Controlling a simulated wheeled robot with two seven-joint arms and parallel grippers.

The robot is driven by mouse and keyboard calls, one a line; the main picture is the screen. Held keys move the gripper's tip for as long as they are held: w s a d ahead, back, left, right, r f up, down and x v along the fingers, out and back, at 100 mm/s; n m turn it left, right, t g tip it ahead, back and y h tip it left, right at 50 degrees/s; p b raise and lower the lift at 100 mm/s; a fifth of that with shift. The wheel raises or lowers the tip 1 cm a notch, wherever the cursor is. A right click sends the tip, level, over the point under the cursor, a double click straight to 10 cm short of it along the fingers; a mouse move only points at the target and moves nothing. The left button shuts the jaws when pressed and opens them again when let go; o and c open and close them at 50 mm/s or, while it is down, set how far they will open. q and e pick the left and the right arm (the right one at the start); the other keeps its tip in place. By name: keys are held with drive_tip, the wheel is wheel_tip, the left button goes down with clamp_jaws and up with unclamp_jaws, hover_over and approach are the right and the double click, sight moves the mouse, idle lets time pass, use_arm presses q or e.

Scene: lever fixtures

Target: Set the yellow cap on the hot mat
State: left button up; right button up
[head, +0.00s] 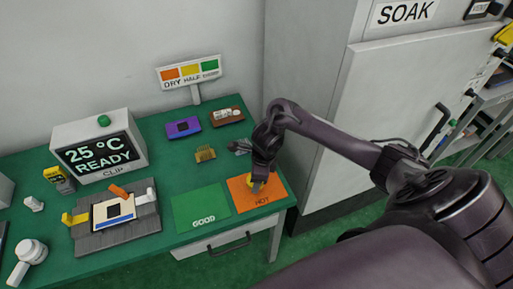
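The orange mat marked HOT (243,205) lies at the right front corner of the green bench. A small yellow thing, apparently the yellow cap (250,181), shows at the fingertips of my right gripper (257,187). The gripper points down over the back part of the hot mat and hides most of the cap. I cannot tell whether the fingers press on the cap or whether the cap touches the mat. My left gripper is not in view.
A green mat marked GOOD (200,208) lies left of the hot mat. Purple (183,127) and brown (227,116) boards and a gold part (205,154) lie behind. A grey clip fixture (117,241) with levers stands left. A tall SOAK cabinet (335,120) stands right.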

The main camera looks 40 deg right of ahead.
drive_tip(key=shift+f, duration=0.8)
drive_tip(key=shift+f, duration=0.15)
drive_tip(key=o, duration=1.1)
